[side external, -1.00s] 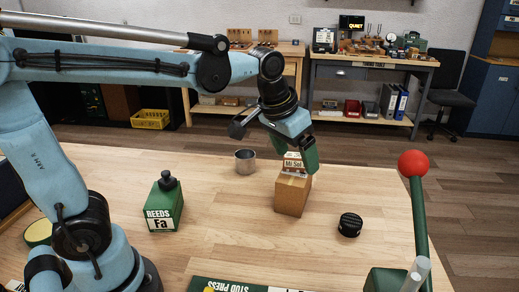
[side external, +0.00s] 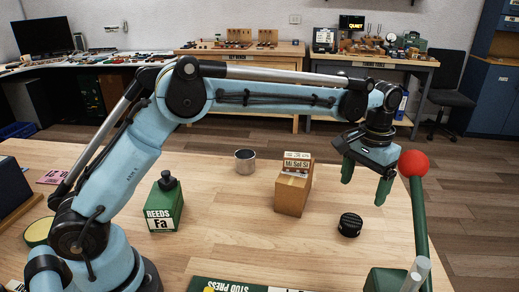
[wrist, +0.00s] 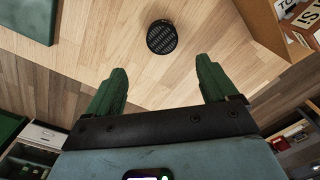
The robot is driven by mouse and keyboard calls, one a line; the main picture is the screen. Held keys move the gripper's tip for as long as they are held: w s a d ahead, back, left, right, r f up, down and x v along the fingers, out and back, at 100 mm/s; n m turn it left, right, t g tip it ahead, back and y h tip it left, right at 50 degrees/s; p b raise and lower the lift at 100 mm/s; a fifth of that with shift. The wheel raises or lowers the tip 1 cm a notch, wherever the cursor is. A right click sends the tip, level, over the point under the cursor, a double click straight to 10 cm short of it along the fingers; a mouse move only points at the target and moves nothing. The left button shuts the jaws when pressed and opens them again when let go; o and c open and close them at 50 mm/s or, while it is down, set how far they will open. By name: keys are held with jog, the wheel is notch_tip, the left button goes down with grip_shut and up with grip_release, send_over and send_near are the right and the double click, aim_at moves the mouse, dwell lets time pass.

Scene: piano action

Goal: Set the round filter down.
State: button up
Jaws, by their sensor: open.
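The round filter is most likely the small black ribbed disc (side external: 350,225) lying on the table right of the cardboard box. It also shows in the wrist view (wrist: 162,37), with a mesh-like top, beyond the fingertips. My gripper (side external: 364,182) is open above the table's right part, behind and above the black disc. Its two green fingers are spread apart with nothing between them, as the wrist view (wrist: 160,85) also shows. The disc is apart from both fingers.
A cardboard box (side external: 292,196) with lettered blocks (side external: 296,164) on top stands left of the disc. A metal cup (side external: 245,161) and a green REEDS box (side external: 165,206) stand further left. A green lever with a red knob (side external: 413,163) rises at the right.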

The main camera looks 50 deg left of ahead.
send_over(351, 220)
jog(key=f, duration=0.6)
jog(key=shift+w+d, duration=0.2)
jog(key=shift+w, duration=0.05)
jog(key=shift+s+a+f, duration=0.1)
jog(key=shift+f, duration=1.25)
jog(key=shift+s+a+f, duration=0.1)
jog(key=shift+f, duration=1.2)
jog(key=c, duration=1.2)
jog(key=shift+r, duration=0.1)
